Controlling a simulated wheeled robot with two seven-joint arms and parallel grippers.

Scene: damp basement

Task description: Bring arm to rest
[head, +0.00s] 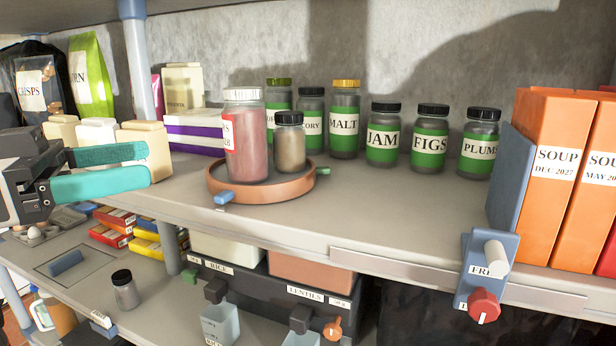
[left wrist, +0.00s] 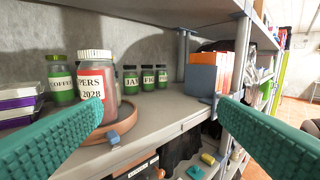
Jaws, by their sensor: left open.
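My left gripper (head: 146,170) comes in from the left in the head view, above the upper shelf (head: 400,222). Its two teal fingers are apart with nothing between them. In the left wrist view the fingers (left wrist: 160,125) spread wide, one at each lower side. A round terracotta tray (head: 215,186) stands to the right of the fingers, apart from them in the head view. On it are a red jar with a white lid (head: 245,140) and a smaller brown jar with a black lid (head: 290,148). My right gripper is not in view.
Green-labelled jars (head: 383,138) line the back wall. Orange soup boxes (head: 548,175) stand at the right. A blue bracket with a red knob (head: 484,306) hangs at the shelf edge. Pale containers (head: 150,146) sit behind my left fingers. The front right shelf top is clear.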

